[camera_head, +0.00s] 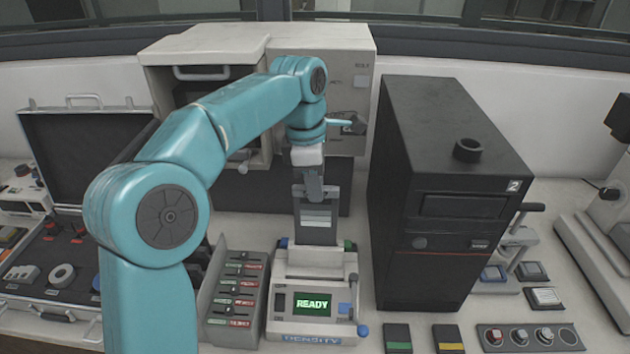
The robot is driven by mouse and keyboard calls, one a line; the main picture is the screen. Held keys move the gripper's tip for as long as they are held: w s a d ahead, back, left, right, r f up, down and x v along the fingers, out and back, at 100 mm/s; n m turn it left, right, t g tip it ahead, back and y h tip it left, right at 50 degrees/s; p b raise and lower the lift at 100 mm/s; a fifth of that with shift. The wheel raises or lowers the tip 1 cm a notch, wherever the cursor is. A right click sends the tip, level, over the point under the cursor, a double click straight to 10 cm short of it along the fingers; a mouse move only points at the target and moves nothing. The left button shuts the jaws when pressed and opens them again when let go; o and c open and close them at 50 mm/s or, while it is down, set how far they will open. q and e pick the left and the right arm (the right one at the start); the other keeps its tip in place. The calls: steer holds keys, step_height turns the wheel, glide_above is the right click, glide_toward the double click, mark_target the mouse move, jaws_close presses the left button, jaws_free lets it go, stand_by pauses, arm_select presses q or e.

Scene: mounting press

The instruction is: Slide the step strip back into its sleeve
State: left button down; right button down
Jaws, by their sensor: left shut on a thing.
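My left gripper (314,187) reaches down over the density device and is shut on the upper end of a grey upright piece with lighter bands across it, which looks like the step strip (318,218). The strip stands upright just behind and above the density device (318,284), whose green screen reads READY. The strip's lower end meets the back of the device; I cannot tell whether it touches. I cannot make out the sleeve for certain. My right gripper is not in view.
A grey rack of labelled slots (211,300) stands left of the device. A tall black cabinet (412,180) stands close on the right. A beige unit (345,75) is behind. Green and yellow pads (397,334) and a knob panel (569,334) lie at the front right.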

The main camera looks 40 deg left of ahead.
arm_select(q)
steer(key=b, duration=0.3)
glide_above(315, 233)
steer(key=shift+w+f, duration=0.1)
steer(key=shift+f, duration=2.1)
steer(key=shift+f+b, duration=3.05)
steer(key=shift+f, duration=1.6)
steer(key=c, duration=1)
jaws_free()
steer(key=shift+c, duration=0.2)
steer(key=r+p, duration=0.1)
steer(key=r, duration=0.4)
steer(key=a+r+p, duration=0.1)
steer(key=r+p, duration=0.1)
steer(key=r, duration=0.4)
steer(key=s+r+p, duration=0.1)
steer(key=r+p, duration=0.1)
steer(key=r, duration=0.3)
steer(key=shift+a+r, duration=0.15)
steer(key=shift+a, duration=0.2)
